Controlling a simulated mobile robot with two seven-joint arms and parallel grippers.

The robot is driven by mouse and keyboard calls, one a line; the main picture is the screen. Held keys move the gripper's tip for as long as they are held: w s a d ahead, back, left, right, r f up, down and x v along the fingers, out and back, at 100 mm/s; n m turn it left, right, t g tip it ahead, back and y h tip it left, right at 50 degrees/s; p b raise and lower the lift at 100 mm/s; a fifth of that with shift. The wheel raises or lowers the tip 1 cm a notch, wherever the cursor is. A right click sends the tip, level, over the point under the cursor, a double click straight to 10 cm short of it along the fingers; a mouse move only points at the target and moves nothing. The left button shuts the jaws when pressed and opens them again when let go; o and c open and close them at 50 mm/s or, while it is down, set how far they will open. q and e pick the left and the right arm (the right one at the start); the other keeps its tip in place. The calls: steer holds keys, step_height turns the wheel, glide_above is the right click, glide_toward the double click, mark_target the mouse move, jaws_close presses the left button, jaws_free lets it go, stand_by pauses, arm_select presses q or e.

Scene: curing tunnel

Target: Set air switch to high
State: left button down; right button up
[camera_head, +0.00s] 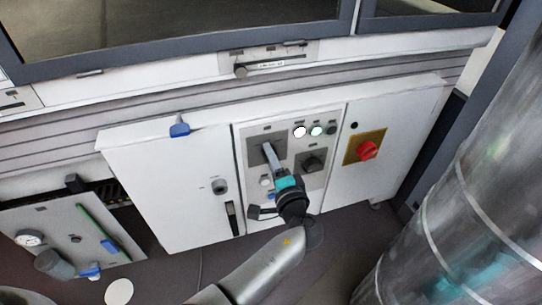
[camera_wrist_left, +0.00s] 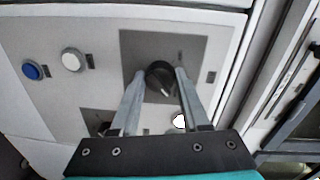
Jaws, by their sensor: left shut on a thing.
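The air switch appears to be the black rotary knob (camera_wrist_left: 160,77) on a dark square plate (camera_wrist_left: 136,44) in the left wrist view. No wording on its labels can be read, so I cannot tell its setting. A pale pointer mark shows on the knob. My left gripper (camera_wrist_left: 158,84) has its two grey fingers on either side of this knob, shut on it. In the head view the left gripper (camera_head: 268,149) reaches the upper left dark plate (camera_head: 254,150) of the cabinet's middle panel and hides the knob. My right gripper is in neither view.
A second black knob (camera_head: 313,162) sits just right of the gripper, below several round lamps (camera_head: 316,130). A red knob (camera_head: 368,150) on a yellow plate is farther right. White (camera_wrist_left: 72,60) and blue (camera_wrist_left: 32,70) buttons are nearby. A large metal cylinder (camera_head: 470,200) stands at right.

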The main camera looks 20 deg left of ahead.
arm_select(q)
steer(key=shift+r, duration=0.15)
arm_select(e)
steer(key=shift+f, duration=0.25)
arm_select(q)
steer(key=shift+m, duration=0.3)
steer(key=shift+c, duration=1.9)
jaws_free()
